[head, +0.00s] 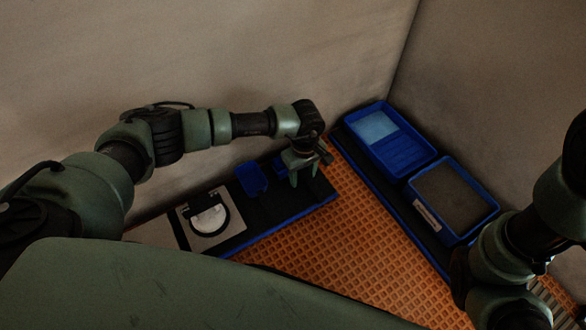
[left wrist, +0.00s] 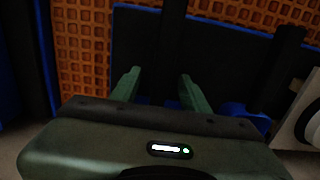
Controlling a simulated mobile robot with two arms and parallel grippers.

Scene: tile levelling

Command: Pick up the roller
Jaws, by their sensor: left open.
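I cannot make out a roller for certain. My left gripper (head: 304,174) is open and points down over the right part of a dark, blue-edged tray (head: 318,202). In the left wrist view its two green fingers (left wrist: 159,74) are apart with nothing visible between the tips. A small blue piece (head: 281,177) sits just left of the fingers and is partly hidden by them. A blue scoop-like piece (head: 252,178) lies further left on the tray; a blue piece also shows right of the fingers in the left wrist view (left wrist: 248,112). My right gripper is not clearly visible.
A pale plate with a round white part (head: 209,219) is at the tray's left. Two blue bins, one with a light-blue pad (head: 374,127) and one dark inside (head: 453,196), stand on the right along the wall. Orange grid flooring (head: 350,235) lies between.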

